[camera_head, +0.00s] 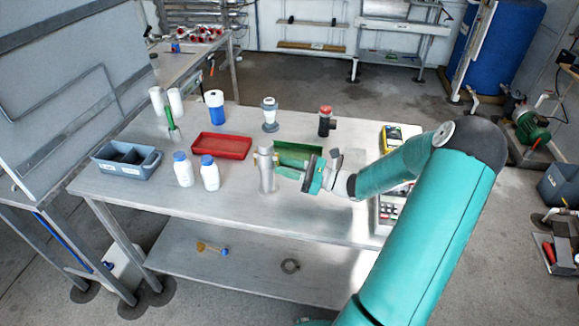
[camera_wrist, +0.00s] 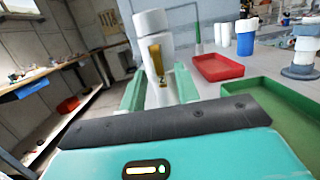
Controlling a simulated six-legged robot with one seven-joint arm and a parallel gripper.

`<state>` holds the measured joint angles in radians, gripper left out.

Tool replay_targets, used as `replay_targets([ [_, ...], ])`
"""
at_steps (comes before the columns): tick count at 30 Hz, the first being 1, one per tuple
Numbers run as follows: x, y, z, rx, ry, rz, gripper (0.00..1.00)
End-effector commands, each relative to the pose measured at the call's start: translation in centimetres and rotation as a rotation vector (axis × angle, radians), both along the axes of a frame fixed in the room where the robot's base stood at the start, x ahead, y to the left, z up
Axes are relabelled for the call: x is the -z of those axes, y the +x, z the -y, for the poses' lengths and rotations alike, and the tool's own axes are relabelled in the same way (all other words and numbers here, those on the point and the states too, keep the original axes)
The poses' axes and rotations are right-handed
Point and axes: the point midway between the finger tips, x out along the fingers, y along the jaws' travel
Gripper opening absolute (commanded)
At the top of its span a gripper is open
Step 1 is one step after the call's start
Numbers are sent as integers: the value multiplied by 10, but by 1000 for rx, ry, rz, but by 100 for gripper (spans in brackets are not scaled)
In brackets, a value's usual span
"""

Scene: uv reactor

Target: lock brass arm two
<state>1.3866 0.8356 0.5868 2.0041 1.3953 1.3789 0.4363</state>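A grey metal cylindrical coupling (camera_head: 265,172) stands upright on the steel table. Small brass arms show on its sides, one on the left (camera_head: 255,158) and one on the right (camera_head: 277,160), facing my gripper. In the wrist view the coupling (camera_wrist: 154,24) is pale, and one brass arm (camera_wrist: 157,62) lies upright along its near side. My gripper (camera_head: 284,170) reaches in from the right; its green fingers (camera_wrist: 160,88) are apart, with the coupling and brass arm seen between and beyond them. I cannot tell whether a finger touches the arm. The other brass arm is hidden in the wrist view.
A green tray (camera_head: 298,151) lies just behind my gripper and a red tray (camera_head: 221,146) lies behind left. Two white bottles (camera_head: 183,170) and a grey-blue bin (camera_head: 126,160) stand left. A red-topped dark valve (camera_head: 325,121) stands at the back. The front table strip is clear.

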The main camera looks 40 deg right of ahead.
Motion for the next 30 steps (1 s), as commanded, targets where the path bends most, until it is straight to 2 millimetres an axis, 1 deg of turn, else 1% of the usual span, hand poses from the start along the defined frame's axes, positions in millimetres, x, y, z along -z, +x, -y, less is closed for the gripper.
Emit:
replay_targets([
  [4, -15, 0, 0, -1, -4, 2, 32],
  [7, -32, 0, 0, -1, -5, 2, 32],
  [21, -92, -50, -25, 1, -5, -1, 32],
  [30, -113, -95, -47, 1, -3, -1, 32],
])
